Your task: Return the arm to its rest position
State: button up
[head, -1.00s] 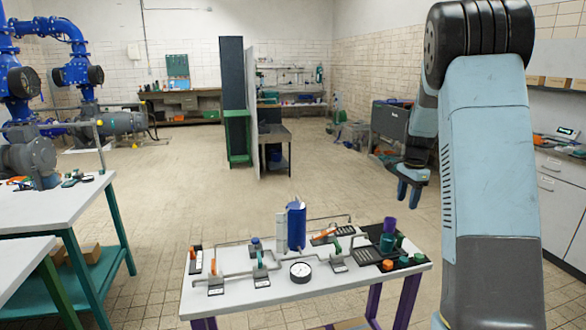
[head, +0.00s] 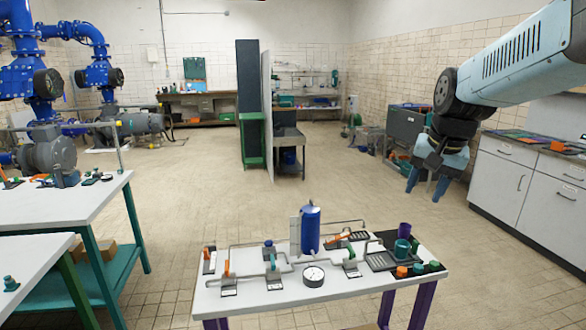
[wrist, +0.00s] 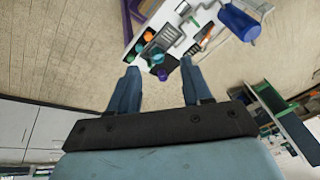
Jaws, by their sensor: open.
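My gripper (head: 422,188) hangs in the air at the right in the head view, above and beyond the right end of the small white table (head: 262,300). Its two blue fingers point down, apart and empty. The light-blue arm enters from the upper right. In the wrist view my gripper (wrist: 155,88) shows two spread fingers with nothing between them, and the table's corner with its parts lies past the fingertips.
The small table bears a blue cylinder (head: 310,230), a pressure gauge (head: 314,276), pipes with valves, and several coloured cups. White cabinets (head: 530,200) stand right. Work tables (head: 60,210) stand left. The floor between is clear.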

jog(key=s+a+n+t, duration=0.1)
jog(key=s+a+n, duration=0.1)
jog(key=s, duration=0.5)
jog(key=s+a+n+t, duration=0.1)
jog(key=s+a+n, duration=0.1)
jog(key=s, duration=0.5)
jog(key=shift+s+a+f+n, duration=0.15)
jog(key=shift+f+n, duration=0.2)
jog(key=shift+n, duration=0.45)
